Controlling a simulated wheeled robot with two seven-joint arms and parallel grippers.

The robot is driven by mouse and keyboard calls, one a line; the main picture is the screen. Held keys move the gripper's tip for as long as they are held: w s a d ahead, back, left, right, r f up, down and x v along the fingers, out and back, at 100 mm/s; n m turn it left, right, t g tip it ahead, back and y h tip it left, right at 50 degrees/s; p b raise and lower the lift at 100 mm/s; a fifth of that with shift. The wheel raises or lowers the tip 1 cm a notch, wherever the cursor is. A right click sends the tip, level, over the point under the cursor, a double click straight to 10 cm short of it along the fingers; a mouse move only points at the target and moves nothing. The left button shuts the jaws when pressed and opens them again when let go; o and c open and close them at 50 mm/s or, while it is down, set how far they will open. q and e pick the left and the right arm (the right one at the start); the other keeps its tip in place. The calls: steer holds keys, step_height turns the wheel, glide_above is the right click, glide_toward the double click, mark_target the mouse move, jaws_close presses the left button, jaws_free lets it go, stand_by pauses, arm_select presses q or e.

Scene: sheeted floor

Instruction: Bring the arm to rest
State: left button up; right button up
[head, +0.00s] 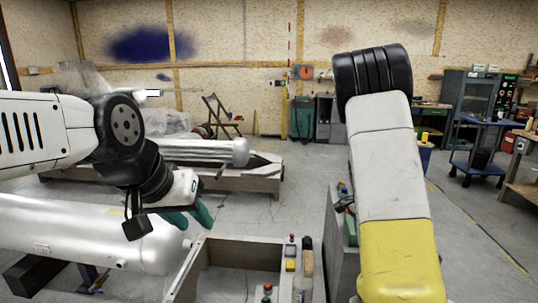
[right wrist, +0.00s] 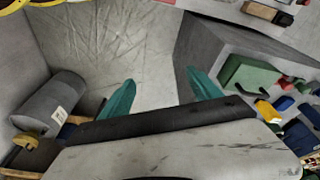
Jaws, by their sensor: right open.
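My left arm (head: 60,130) comes in from the left, bent downward at a black joint. My left gripper (head: 190,216) has teal fingers and hangs above the floor, just past the silver cylinder; how far its fingers are apart is unclear. My right arm (head: 390,170) rises in white and yellow at the right of the head view, with a black ribbed joint at its top. My right gripper (right wrist: 160,92) shows in the right wrist view with its two teal fingers spread and nothing between them. It is hidden in the head view.
A silver cylinder (head: 80,235) lies at the lower left. An open grey crate (head: 240,242) stands in front. In the right wrist view, a grey bin wall (right wrist: 215,50) is beside the right finger, with green and blue items (right wrist: 250,76). A dark roll (right wrist: 48,105) lies left. Floor (head: 265,215) is clear mid-view.

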steer(key=s+a+r+n+t+y, duration=0.1)
steer(key=s+a+r+n+y, duration=0.15)
steer(key=s+a+r, duration=0.35)
steer(key=s+a+r+n+t+y, duration=0.2)
steer(key=a+r+n, duration=0.2)
steer(key=r, duration=0.5)
steer(key=s+a+r+n+t, duration=0.1)
steer(key=s+a+r+n, duration=0.2)
steer(key=s, duration=0.3)
steer(key=s+a+r+n+t, duration=0.2)
steer(key=s+a+r+n, duration=0.1)
steer(key=s+r+n, duration=0.2)
steer(key=shift+s+r, duration=0.4)
steer(key=shift+s, duration=0.6)
steer(key=shift+a+y, duration=0.1)
steer(key=shift+y, duration=0.15)
